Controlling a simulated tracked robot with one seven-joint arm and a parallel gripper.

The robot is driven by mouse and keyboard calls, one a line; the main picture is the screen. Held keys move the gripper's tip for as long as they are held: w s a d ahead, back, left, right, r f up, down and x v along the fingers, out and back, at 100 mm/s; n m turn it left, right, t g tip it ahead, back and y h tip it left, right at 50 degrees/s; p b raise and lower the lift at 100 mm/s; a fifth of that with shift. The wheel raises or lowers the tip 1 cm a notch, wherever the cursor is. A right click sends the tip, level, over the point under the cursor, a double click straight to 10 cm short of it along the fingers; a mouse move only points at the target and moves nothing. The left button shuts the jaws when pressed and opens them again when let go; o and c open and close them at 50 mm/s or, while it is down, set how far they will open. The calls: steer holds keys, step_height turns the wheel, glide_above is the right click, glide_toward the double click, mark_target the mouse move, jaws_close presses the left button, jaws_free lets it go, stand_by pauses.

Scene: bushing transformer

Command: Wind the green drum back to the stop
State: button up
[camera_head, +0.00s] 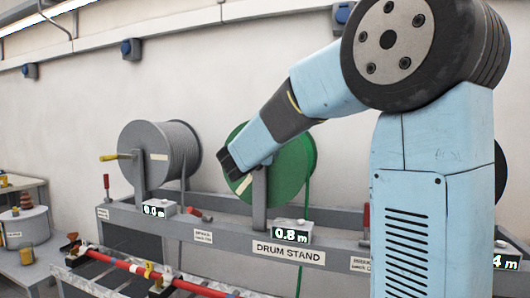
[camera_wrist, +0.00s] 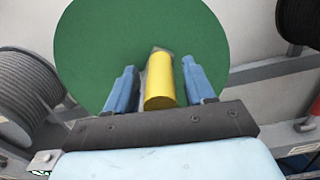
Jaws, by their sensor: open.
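The green drum (camera_head: 291,165) sits in the middle bay of the stand, partly hidden behind my arm in the head view. Its flat green face fills the middle of the wrist view (camera_wrist: 105,45). A yellow crank handle (camera_wrist: 160,85) stands out from that face toward the camera. My gripper (camera_wrist: 162,85) is open, with one blue finger on each side of the handle. A gap shows on both sides, so I see no grip on it. In the head view my gripper (camera_head: 232,165) is at the drum's face and hides the handle. A display (camera_head: 291,233) below the drum reads 0.8 m.
A grey drum (camera_head: 175,150) with a yellow handle (camera_head: 115,157) stands to the left; its display (camera_head: 158,209) reads 0.0 m. A dark drum (camera_wrist: 300,20) stands to the right. Red levers (camera_head: 106,187) rise from the drum stand (camera_head: 290,251). A red bar (camera_head: 150,272) lies in front.

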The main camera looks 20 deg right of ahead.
jaws_close()
stand_by(0.4)
steer(key=shift+a, duration=0.15)
